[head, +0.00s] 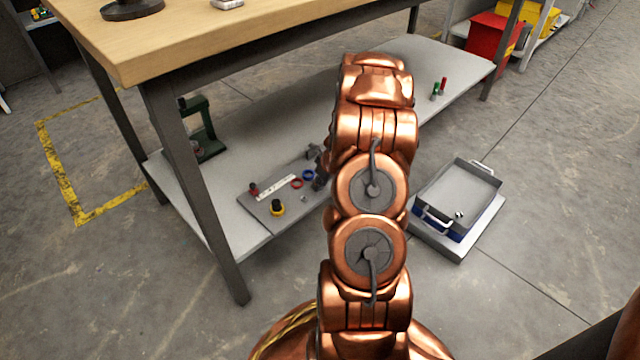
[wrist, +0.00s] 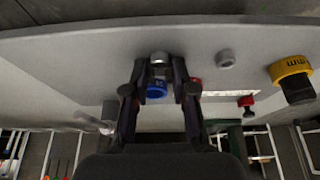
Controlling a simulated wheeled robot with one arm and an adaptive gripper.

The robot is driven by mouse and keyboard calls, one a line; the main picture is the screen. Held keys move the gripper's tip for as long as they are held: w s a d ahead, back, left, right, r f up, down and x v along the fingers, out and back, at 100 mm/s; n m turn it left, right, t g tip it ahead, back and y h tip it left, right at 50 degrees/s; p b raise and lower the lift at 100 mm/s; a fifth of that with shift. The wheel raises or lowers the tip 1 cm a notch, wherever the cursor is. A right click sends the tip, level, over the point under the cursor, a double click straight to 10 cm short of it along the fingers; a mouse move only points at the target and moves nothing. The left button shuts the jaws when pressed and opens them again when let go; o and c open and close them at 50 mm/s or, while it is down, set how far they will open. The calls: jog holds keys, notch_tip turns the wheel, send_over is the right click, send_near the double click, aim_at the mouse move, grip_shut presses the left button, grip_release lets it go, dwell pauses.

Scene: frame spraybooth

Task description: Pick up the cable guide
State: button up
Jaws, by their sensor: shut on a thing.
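My gripper (wrist: 159,66) is low over the grey lower shelf of the workbench, its two fingers closed in. A small grey, round-topped piece shows between the fingertips in the wrist view; I take it for the cable guide (wrist: 159,57). My gripper is shut on it, and the fingers hide its sides. I cannot tell whether it still touches the shelf. In the head view my gripper (head: 321,178) is mostly hidden by my arm, and the held piece cannot be made out.
Near the gripper lie a blue ring (head: 307,174), a red ring (head: 296,183), a white strip (head: 276,187), a small grey piece (wrist: 225,58) and a yellow-black round item (head: 278,207). The wooden tabletop (head: 220,40) overhangs the shelf. A grey tray (head: 478,178) stands on the right.

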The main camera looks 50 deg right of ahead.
notch_tip(320, 180, up, 3)
jog(key=shift+r+p, duration=0.2)
jog(key=shift+p, duration=0.75)
jog(key=shift+s+r, duration=0.1)
jog(key=shift+r, duration=0.25)
jog(key=s+a+r+p, duration=0.1)
jog(key=s+a+p, duration=0.2)
jog(key=s+a, duration=0.6)
jog(key=s, duration=0.4)
